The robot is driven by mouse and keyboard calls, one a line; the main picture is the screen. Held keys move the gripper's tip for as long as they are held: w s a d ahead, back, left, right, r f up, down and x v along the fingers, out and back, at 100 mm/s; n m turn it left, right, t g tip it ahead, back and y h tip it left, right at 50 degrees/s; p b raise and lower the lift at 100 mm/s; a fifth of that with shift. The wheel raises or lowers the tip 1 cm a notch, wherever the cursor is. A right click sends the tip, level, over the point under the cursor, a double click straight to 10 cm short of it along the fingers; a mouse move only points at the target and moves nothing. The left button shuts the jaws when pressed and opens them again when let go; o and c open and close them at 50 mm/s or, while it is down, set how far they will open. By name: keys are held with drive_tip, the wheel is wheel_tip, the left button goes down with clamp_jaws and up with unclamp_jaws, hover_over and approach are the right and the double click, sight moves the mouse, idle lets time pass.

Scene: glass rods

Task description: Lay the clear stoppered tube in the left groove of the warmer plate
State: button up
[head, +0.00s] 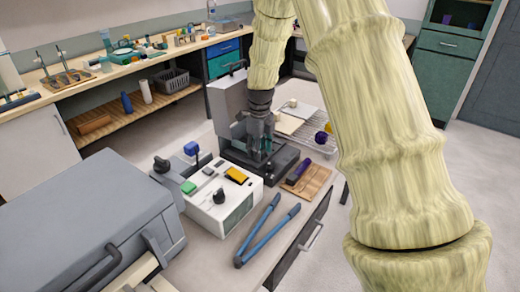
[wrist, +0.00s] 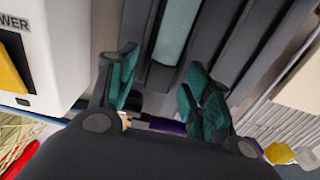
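The warmer plate (head: 284,164) is a dark grooved block, and its grooves fill the upper part of the wrist view (wrist: 235,45). A pale teal, see-through tube (wrist: 174,32) lies lengthwise along a groove towards the plate's left side in the wrist view. A black end piece, perhaps its stopper, shows lower down between my fingers. My gripper (head: 263,148) is down over the plate. In the wrist view its teal-padded fingers (wrist: 163,90) stand wide apart, one on each side of the tube's line, with no clear contact. The tube's near end is partly hidden.
A white device with a yellow button (head: 236,175) stands left of the plate. A wooden board (head: 313,180) with a dark purple item lies to the right, near a wire rack (head: 313,137). A raised grey panel (head: 228,98) stands behind.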

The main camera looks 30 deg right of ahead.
wheel_tip(320, 180, up, 12)
idle(0.8)
drive_tip(key=shift+s+f, duration=0.1)
drive_tip(key=shift+s, duration=0.05)
